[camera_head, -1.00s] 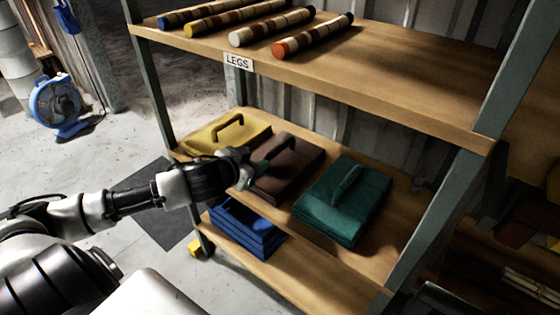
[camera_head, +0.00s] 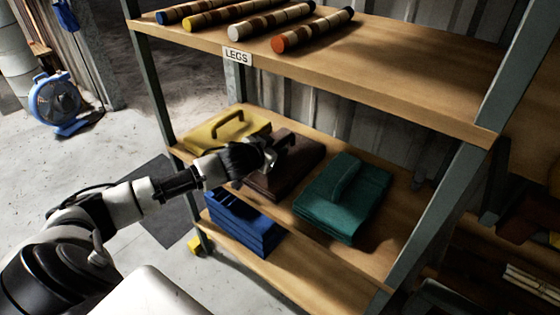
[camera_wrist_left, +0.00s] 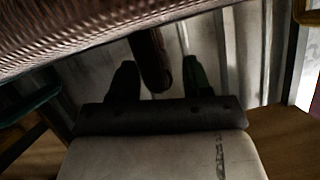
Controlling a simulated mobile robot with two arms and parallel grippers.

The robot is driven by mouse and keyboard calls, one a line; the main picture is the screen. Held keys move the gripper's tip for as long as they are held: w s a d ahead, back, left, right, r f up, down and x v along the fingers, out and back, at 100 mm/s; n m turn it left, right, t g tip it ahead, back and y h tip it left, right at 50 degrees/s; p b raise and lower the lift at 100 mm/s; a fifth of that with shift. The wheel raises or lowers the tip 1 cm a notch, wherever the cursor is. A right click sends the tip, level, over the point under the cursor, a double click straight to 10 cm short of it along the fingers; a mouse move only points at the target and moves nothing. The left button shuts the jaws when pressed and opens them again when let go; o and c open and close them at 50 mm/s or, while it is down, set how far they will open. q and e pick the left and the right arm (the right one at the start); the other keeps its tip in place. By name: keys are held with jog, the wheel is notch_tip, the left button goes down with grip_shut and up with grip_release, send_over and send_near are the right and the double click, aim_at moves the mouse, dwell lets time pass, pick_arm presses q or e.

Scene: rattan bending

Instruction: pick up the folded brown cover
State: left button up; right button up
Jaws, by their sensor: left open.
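The folded brown cover (camera_head: 305,160) lies on the middle shelf between a yellow cover and a green cover. My left gripper (camera_head: 281,150) is over it at its strap handle and hides part of its top. In the left wrist view the brown weave of the cover (camera_wrist_left: 90,32) fills the top. Its dark handle (camera_wrist_left: 153,62) reaches in between the two open fingers of my left gripper (camera_wrist_left: 160,78), with gaps visible on both sides. My right gripper is not in view.
The yellow cover (camera_head: 212,133) and the green cover (camera_head: 345,205) lie close on either side. Blue covers (camera_head: 240,225) are stacked lower, at the front. The upper shelf (camera_head: 390,75) with several striped legs overhangs behind. A shelf post (camera_head: 440,215) stands at right.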

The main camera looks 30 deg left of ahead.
pick_arm(q)
jog(key=shift+w+f, duration=0.15)
jog(key=shift+w, duration=0.25)
jog(key=shift+c, duration=1)
grip_shut()
jog(key=shift+r, duration=0.2)
